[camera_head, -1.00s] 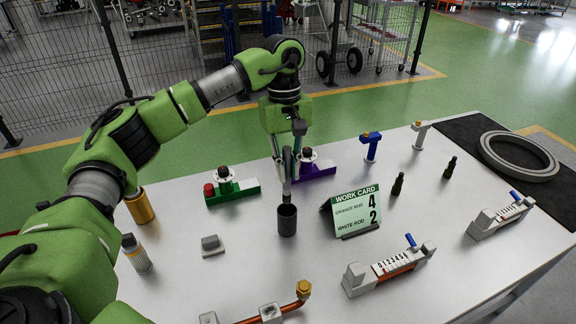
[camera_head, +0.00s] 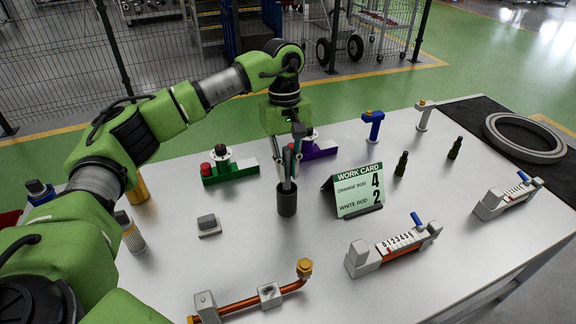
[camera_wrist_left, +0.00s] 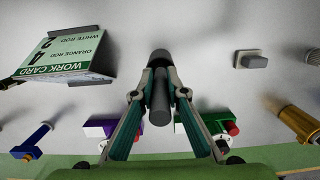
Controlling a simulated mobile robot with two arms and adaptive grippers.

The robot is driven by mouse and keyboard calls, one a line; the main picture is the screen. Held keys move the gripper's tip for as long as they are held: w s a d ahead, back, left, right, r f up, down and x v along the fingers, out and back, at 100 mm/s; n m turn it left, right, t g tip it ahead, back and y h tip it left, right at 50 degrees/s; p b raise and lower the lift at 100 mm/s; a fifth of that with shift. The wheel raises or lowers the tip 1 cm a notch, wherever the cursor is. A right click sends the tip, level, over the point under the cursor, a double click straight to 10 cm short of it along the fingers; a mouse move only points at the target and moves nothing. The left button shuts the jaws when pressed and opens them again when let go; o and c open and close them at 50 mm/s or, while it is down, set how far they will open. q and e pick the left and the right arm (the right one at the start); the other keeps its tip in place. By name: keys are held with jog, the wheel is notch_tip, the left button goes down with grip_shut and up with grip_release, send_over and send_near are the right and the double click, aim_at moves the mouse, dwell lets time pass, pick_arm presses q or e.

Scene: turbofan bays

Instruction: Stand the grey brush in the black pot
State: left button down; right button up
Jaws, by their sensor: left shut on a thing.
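The black pot (camera_head: 287,203) stands upright on the table, left of the work card. My left gripper (camera_head: 288,160) points down over it, shut on the grey brush (camera_head: 287,184). The brush is roughly upright, and its lower end is at the pot's mouth and looks to be inside it; how deep is hidden. In the left wrist view the grey brush (camera_wrist_left: 160,103) lies between the fingertips (camera_wrist_left: 158,92), with the dark pot (camera_wrist_left: 160,60) just beyond. My right gripper is not in view.
The work card (camera_head: 358,192) stands close right of the pot. A green fixture (camera_head: 230,170) and a purple one (camera_head: 318,150) stand behind it. A small grey block (camera_head: 208,225) lies to the left. A copper pipe (camera_head: 240,304) is in front. The table just before the pot is clear.

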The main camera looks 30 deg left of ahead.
pick_arm(q)
jog(key=shift+f, duration=0.1)
jog(key=c, duration=1.9)
grip_release()
jog(key=r, duration=0.8)
jog(key=w+a+r, duration=0.1)
jog(key=r, duration=0.3)
jog(key=shift+f, duration=0.1)
